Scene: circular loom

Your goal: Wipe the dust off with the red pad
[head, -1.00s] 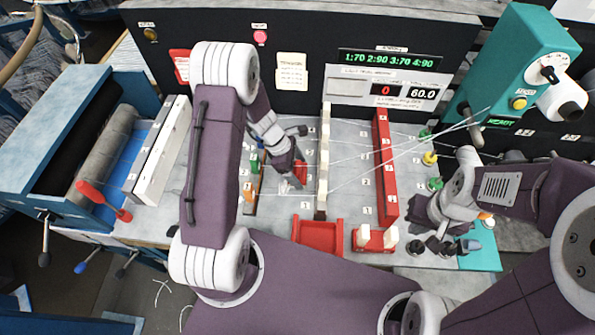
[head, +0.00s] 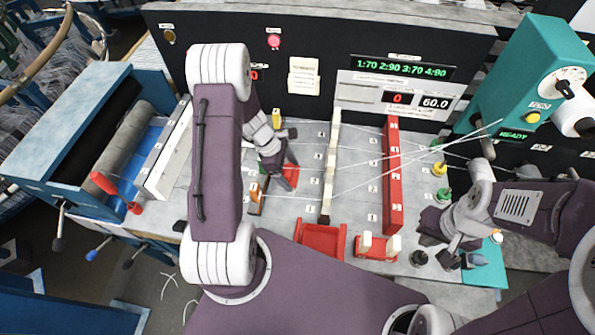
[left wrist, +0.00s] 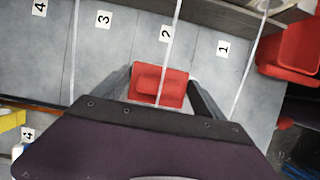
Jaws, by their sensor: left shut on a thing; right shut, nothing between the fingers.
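The red pad (left wrist: 160,84) is between the fingers of my left gripper (left wrist: 162,98) in the left wrist view, above the grey deck near the labels 1 and 2. A pale thread runs across the view at the pad. In the head view my left gripper (head: 283,178) is left of the pale slotted bar, and the pad (head: 292,172) shows only in part at the fingers. Whether the pad touches the deck I cannot tell. No dust stands out clearly. My right gripper (head: 458,246) is shut and empty at the right, near the dark knobs.
A red tray (head: 320,240) and a red holder with pale blocks (head: 377,252) sit at the front. A teal unit (head: 530,85) stands at the right.

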